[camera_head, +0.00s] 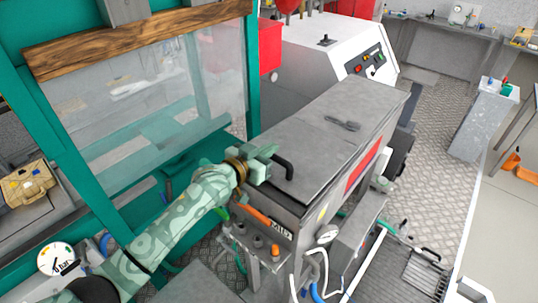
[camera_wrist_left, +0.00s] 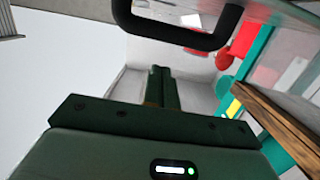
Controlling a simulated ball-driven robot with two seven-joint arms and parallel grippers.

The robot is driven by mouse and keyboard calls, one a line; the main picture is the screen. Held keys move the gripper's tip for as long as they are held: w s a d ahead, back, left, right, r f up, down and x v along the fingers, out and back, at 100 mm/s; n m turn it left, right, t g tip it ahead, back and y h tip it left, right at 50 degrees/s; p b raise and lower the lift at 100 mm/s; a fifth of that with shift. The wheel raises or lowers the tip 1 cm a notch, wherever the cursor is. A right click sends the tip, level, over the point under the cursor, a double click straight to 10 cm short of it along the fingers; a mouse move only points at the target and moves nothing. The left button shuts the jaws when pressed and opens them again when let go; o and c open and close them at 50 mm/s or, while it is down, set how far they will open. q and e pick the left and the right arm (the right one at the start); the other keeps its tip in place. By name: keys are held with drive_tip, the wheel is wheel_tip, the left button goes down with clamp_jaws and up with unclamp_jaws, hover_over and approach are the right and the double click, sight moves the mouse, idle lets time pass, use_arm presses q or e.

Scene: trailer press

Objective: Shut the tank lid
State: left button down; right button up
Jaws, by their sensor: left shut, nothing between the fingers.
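The grey tank (camera_head: 350,165) stands in the middle of the head view. Its flat grey lid (camera_head: 310,135) lies over the top, level or nearly so. A dark line runs under its near edge; I cannot tell whether a small gap is left. The black lid handle (camera_head: 284,166) is at the near left end. My left gripper (camera_head: 268,153) is shut and empty, just left of the handle. In the left wrist view the shut fingers (camera_wrist_left: 158,85) are in front of the camera, and the handle (camera_wrist_left: 180,38) crosses above them. I cannot tell whether they touch. My right gripper is out of view.
A teal frame (camera_head: 85,185) with a clear panel and wooden beam (camera_head: 140,42) stands close on the left. A white machine (camera_head: 320,50) with buttons is behind the tank.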

use_arm(q)
drive_tip(key=shift+f, duration=1.05)
drive_tip(key=f, duration=0.1)
drive_tip(key=f+b, duration=0.2)
drive_tip(key=shift+s+a+f, duration=0.1)
drive_tip(key=shift+s+a, duration=0.15)
drive_tip(key=shift+s, duration=0.05)
drive_tip(key=shift+r, duration=0.25)
